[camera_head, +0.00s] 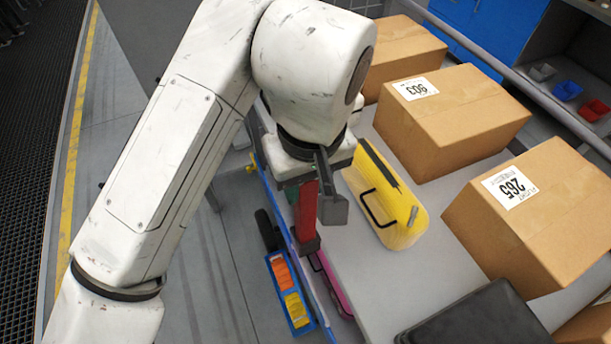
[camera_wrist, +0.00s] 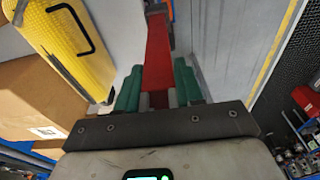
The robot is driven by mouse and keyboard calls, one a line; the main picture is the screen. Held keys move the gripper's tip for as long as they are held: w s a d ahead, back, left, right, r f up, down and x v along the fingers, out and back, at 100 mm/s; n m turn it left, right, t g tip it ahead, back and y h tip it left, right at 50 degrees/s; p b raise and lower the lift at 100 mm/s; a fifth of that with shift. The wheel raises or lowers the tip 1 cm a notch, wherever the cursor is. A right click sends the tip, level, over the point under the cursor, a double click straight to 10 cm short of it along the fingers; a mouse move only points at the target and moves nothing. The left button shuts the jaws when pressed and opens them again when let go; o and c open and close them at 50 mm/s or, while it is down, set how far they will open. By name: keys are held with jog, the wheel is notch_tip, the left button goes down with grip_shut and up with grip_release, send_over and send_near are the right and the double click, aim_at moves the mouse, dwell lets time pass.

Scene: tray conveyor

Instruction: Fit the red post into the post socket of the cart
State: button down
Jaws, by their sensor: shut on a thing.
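My gripper (camera_head: 317,195) is shut on the red post (camera_head: 306,216) beside the near edge of the grey work surface. In the wrist view, the red post (camera_wrist: 157,50) runs out from between the green finger pads of my gripper (camera_wrist: 158,90), its far end near a grey part at the top. My arm and gripper cover part of the area around the post.
A yellow case (camera_head: 405,228) with a black handle lies right of the post. Several cardboard boxes (camera_head: 450,125) stand behind it. A black case (camera_head: 475,322) is at the front right. A blue tray (camera_head: 275,264) with orange and yellow pieces is below left, near a black wheel (camera_head: 267,229).

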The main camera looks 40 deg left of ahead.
jog(key=shift+f, duration=0.2)
jog(key=c, duration=0.6)
grip_release()
jog(key=shift+c, duration=0.2)
jog(key=r, duration=0.7)
jog(key=d+r, duration=0.1)
jog(key=r, duration=0.2)
jog(key=shift+s+d+r, duration=0.1)
jog(key=shift+s+r, duration=0.15)
jog(key=shift+r, duration=0.1)
